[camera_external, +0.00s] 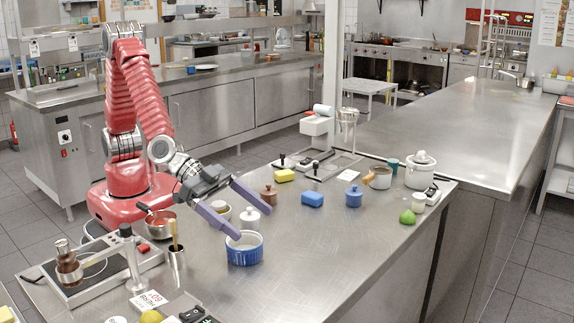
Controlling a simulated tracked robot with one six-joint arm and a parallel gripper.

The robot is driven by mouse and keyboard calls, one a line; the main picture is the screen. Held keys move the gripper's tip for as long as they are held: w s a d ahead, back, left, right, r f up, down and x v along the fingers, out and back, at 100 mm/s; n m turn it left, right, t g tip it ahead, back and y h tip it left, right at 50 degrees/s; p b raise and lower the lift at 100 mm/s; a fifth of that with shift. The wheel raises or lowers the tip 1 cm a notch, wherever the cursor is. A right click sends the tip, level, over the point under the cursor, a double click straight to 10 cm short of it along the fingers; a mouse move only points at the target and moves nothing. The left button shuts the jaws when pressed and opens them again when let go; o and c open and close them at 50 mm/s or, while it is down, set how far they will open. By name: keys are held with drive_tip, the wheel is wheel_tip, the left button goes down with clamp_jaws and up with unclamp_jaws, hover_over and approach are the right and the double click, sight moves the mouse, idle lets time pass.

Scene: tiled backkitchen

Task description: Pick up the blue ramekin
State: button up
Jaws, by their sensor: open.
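The blue ramekin (245,255) stands upright on the steel counter, with ribbed blue sides and a pale inside. My gripper (255,224) is open, its two long purple fingers spread and pointing down to the right. The left fingertip overlaps the ramekin's back rim in the picture. The right fingertip is above and to the right of the rim. I cannot tell whether either finger touches it. Nothing is held between the fingers.
A white lidded pot (250,220) stands just behind the ramekin, near the fingers. A yellow sponge (284,175), a blue sponge (312,199) and a blue lidded jar (353,197) stand further back. A green item (407,217) lies right. The counter (330,250) right of the ramekin is clear.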

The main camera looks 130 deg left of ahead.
sight(258, 252)
drive_tip(key=shift+w+a+f, duration=0.1)
drive_tip(key=shift+f, duration=0.05)
drive_tip(key=shift+f, duration=0.1)
drive_tip(key=shift+f, duration=1.65)
drive_tip(key=shift+f, duration=0.15)
drive_tip(key=shift+f, duration=0.3)
drive_tip(key=f, duration=0.1)
drive_tip(key=w+f, duration=0.1)
drive_tip(key=f, duration=0.1)
drive_tip(key=shift+w+a+f, duration=0.1)
drive_tip(key=shift+w+f, duration=0.05)
drive_tip(key=shift+x, duration=0.75)
